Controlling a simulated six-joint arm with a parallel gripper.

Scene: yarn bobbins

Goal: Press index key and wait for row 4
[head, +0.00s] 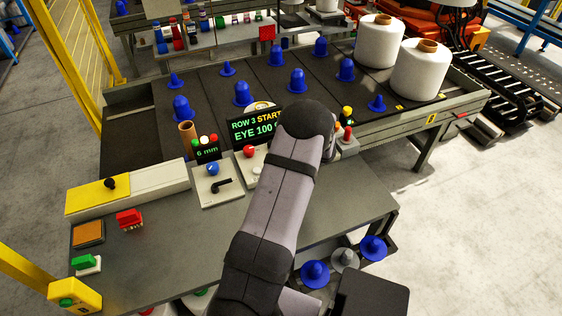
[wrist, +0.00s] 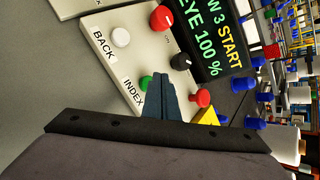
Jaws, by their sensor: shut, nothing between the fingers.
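The index key is a green button (wrist: 146,82) beside the word INDEX on a pale control panel (wrist: 128,62) in the wrist view. My gripper (wrist: 165,80) is shut and empty, its fingertips right beside the green key and partly covering it. I cannot tell whether they touch it. The display (wrist: 213,42) shows part of the row line, and in the head view the display (head: 252,130) reads ROW 3 START and EYE 100. In the head view my arm hides the gripper and the index key.
A white BACK button (wrist: 121,37), a red knob (wrist: 162,18), a black knob (wrist: 181,62) and a red button (wrist: 203,97) are close by on the panel. Behind stands a dark creel table with blue pegs (head: 297,80) and two white bobbins (head: 420,68).

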